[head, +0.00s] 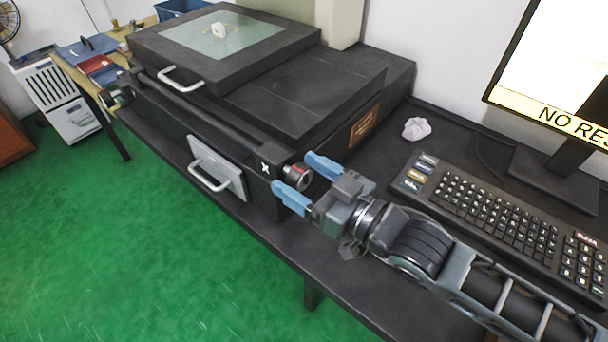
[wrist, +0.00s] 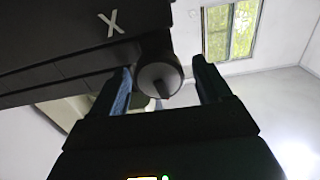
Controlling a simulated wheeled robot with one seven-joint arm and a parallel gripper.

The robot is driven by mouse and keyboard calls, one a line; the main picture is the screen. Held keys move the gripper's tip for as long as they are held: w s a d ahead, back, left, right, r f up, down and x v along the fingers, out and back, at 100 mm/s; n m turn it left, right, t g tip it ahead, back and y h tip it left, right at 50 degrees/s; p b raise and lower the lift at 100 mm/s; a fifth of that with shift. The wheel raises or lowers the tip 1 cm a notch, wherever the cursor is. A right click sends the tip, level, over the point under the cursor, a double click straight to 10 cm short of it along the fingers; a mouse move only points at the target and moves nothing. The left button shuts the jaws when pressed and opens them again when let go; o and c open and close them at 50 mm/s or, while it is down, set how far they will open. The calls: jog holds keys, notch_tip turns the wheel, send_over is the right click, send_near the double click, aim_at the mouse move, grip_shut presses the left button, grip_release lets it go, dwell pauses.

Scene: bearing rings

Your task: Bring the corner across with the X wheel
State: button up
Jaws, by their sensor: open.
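The X wheel (head: 297,176) is a dark round knob with a red mark, on the right end of the black machine beside a white X. In the wrist view the X wheel (wrist: 160,78) shows as a round face with a small pointed tab. My gripper (head: 298,176) is open, with its blue fingers on either side of the wheel; I cannot tell whether they touch it. In the wrist view my gripper (wrist: 164,88) has the wheel between its fingers, nearer the left one. A small white block (head: 220,31), perhaps the corner piece, sits on the glass stage (head: 250,42).
A keyboard (head: 490,215) and a monitor (head: 560,70) reading "NO RES" stand on the right of the black table. A crumpled white paper (head: 416,129) lies behind the keyboard. A grey plate with a handle (head: 212,168) is on the machine's front. Green floor is open at the left.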

jog(key=c, duration=1)
jog(key=shift+r+n+p, duration=0.2)
jog(key=shift+n+p, duration=0.7)
jog(key=shift+n, duration=0.2)
jog(key=shift+s+a+f+n, duration=0.1)
jog(key=shift+f+n, duration=0.05)
jog(key=shift+n, duration=0.65)
jog(key=o, duration=1)
jog(key=v, duration=0.7)
jog(key=shift+s+d, duration=0.25)
jog(key=shift+d, duration=0.1)
